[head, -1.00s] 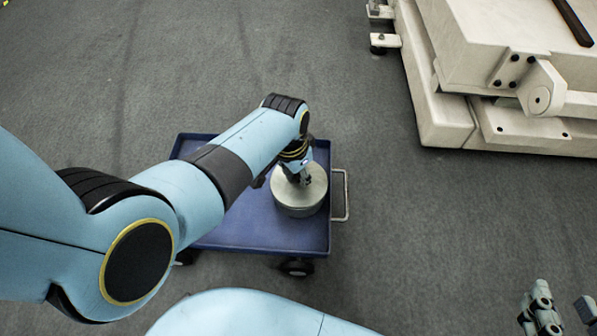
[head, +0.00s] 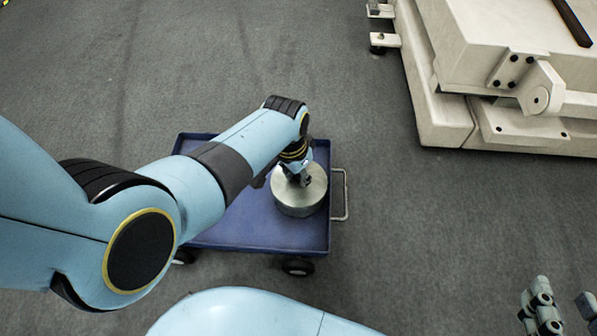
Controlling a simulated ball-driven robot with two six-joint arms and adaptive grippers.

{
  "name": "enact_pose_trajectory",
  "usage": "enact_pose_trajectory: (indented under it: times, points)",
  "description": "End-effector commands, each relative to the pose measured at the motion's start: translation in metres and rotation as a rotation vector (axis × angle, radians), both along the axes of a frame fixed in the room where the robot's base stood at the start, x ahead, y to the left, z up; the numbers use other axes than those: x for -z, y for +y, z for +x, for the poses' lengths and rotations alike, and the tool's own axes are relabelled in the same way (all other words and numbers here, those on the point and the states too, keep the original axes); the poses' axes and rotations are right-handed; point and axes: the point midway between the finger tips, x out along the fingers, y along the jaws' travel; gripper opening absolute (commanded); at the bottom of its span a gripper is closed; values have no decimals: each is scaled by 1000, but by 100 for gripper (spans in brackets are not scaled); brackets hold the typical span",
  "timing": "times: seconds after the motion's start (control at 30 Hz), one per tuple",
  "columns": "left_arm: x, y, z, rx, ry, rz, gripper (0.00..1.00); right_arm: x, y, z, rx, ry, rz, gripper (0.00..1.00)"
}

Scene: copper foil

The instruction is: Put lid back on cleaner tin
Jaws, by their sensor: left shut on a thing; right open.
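The cleaner tin (head: 299,207) is a round silvery metal tin standing upright at the right side of a blue cart. A flat round metal lid (head: 316,187) shows at its top; I cannot tell whether it is fully seated. My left gripper (head: 302,182) reaches down from above and is shut on the lid, near its middle. The fingertips and what they grip are partly hidden by the wrist. My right gripper (head: 562,306) is open and empty at the bottom right corner, away from the cart.
The blue cart (head: 245,238) has a low rim, dark wheels and a pale handle (head: 346,195) on its right. A large cream-coloured machine (head: 450,110) stands at the upper right. Grey floor (head: 430,230) between them is clear.

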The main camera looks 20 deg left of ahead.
Motion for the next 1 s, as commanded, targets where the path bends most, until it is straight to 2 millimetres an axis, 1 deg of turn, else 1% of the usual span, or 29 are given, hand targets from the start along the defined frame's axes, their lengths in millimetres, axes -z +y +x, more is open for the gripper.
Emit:
enact_pose_trajectory:
  times: [0.27,0.3,0.5,0.67,0.7,0.87,1.0]
  points:
    - [0,0,0,0,0,0,0,0,0,0,0,0,0,45]
    - [0,0,0,0,0,0,22,0,0,0,0,0,0,45]
    - [0,0,0,0,0,0,48,0,0,0,0,0,0,45]
    - [0,0,0,0,0,0,48,0,0,0,0,0,0,45]
    - [0,0,0,0,0,0,50,0,0,0,0,0,0,45]
    - [0,0,0,0,1,0,70,0,0,0,0,0,0,45]
    - [0,0,0,0,0,0,71,0,0,0,0,0,0,45]
